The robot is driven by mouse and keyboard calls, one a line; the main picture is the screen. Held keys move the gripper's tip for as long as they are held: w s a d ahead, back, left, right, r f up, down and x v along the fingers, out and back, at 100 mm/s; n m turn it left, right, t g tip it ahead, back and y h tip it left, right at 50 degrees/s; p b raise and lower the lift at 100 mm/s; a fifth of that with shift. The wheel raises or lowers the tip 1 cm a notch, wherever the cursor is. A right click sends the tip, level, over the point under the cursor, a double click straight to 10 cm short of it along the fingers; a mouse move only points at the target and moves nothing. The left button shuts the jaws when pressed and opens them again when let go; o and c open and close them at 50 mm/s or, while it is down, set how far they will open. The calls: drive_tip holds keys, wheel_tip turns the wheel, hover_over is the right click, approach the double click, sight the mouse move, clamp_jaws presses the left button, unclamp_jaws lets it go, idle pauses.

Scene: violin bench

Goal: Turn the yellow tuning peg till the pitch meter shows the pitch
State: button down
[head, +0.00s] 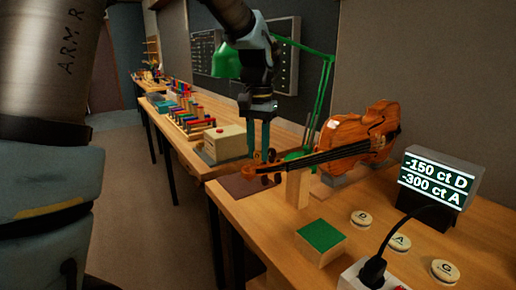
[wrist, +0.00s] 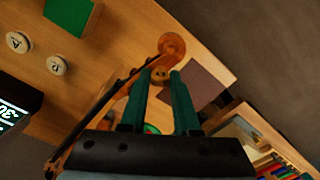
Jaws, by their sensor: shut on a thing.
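The violin (head: 350,140) lies on supports on the bench, its neck and scroll pointing left; the scroll also shows in the wrist view (wrist: 172,45). My gripper (head: 260,150) reaches down at the pegbox, its two green fingers shut on the yellow tuning peg (head: 257,156). In the wrist view the fingertips (wrist: 160,74) close around the peg end beside the scroll; the fingers partly hide the peg. The pitch meter (head: 438,178) stands at the right and reads -150 ct D and -300 ct A.
A wooden block (head: 297,188) stands under the violin's neck. A green-topped block (head: 320,236), round buttons marked D (head: 361,218), A (head: 400,242) and G (head: 445,271), and a plugged socket are in front. A green lamp (head: 325,85) and a beige box (head: 224,143) stand behind.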

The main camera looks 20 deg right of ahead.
sight(258, 150)
idle(0.3)
drive_tip(key=c, duration=0.6)
unclamp_jaws()
drive_tip(key=shift+c, duration=0.2)
drive_tip(key=shift+r, duration=0.1)
wheel_tip(258, 150, up, 11)
drive_tip(key=b, duration=0.1)
drive_tip(key=shift+f, duration=0.2)
idle(0.9)
